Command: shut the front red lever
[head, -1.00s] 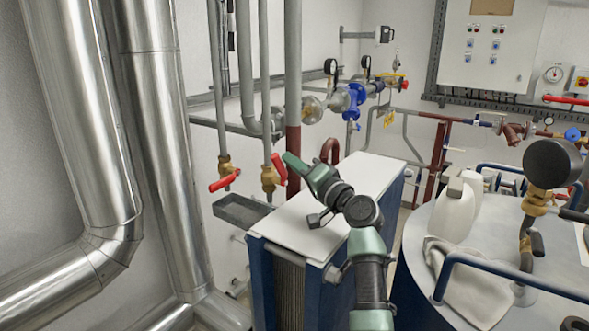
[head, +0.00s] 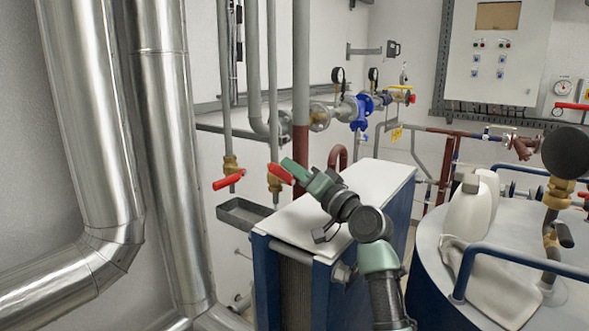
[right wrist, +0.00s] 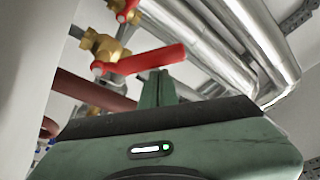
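Two brass valves with red levers sit on vertical grey pipes by the wall. The nearer red lever (head: 281,168) slants across its valve (head: 274,186); it shows large in the right wrist view (right wrist: 150,60). The other red lever (head: 229,181) is further left, slanting up to the right; its valve is partly out of frame at the top of the wrist view. My left gripper is not in view.
A blue plate exchanger with a white top (head: 380,187) stands below my right arm. A grey tray (head: 243,215) hangs under the valves. Large silver pipes (head: 160,130) fill the left. A tank top with a white canister (head: 467,212) is at right.

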